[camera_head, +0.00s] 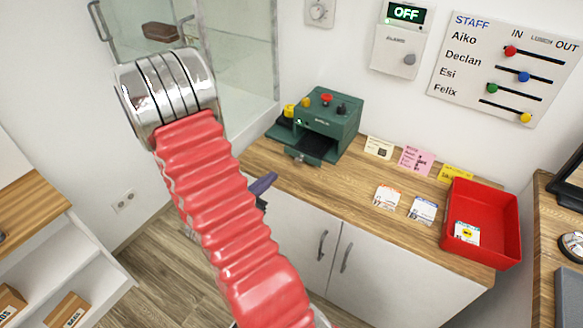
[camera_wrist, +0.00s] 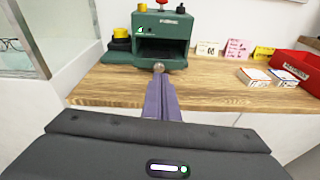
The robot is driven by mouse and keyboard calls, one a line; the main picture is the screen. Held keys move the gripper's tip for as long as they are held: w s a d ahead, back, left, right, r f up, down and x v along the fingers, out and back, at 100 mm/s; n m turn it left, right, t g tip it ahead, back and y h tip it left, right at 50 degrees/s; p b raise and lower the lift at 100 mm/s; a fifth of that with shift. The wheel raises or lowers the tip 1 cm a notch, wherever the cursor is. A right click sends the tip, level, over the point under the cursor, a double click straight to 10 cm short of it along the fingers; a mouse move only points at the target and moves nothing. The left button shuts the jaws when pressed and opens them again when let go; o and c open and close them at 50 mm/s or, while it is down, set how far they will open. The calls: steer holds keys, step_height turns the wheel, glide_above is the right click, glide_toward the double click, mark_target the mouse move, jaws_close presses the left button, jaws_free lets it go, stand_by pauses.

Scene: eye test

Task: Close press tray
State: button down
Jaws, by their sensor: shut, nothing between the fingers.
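The dark green press (camera_head: 325,118) stands on the wooden counter against the wall; it also shows in the wrist view (camera_wrist: 162,25). Its tray (camera_head: 316,149) sticks out of the front opening, with a small round knob at its front edge; the tray shows in the wrist view (camera_wrist: 165,62) too. My gripper (camera_wrist: 160,76) has purple fingers that are shut and empty. Their tips point at the knob, lined up just below it in the wrist view. In the head view my gripper (camera_head: 270,179) is in front of the counter edge, a little apart from the tray, partly hidden by my arm.
A red knob and a black knob sit on top of the press, with yellow-topped pieces at its left. Cards and notes (camera_head: 416,160) lie or stand right of it. A red bin (camera_head: 508,222) stands at the counter's right end. A glass cabinet (camera_head: 245,60) is at the left.

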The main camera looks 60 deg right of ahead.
mark_target(297, 162)
steer(key=shift+s+a+f+n+y, duration=0.1)
steer(key=shift+a+f+n+y, duration=0.2)
steer(key=shift+f, duration=0.3)
steer(key=shift+a+f+n+y, duration=0.2)
steer(key=shift+f+y, duration=0.2)
steer(key=shift+f, duration=0.2)
steer(key=shift+d, duration=0.15)
steer(key=x, duration=0.9)
steer(key=r+x, duration=0.1)
steer(key=x, duration=0.3)
steer(key=shift+d, duration=0.45)
steer(key=shift+d, duration=0.1)
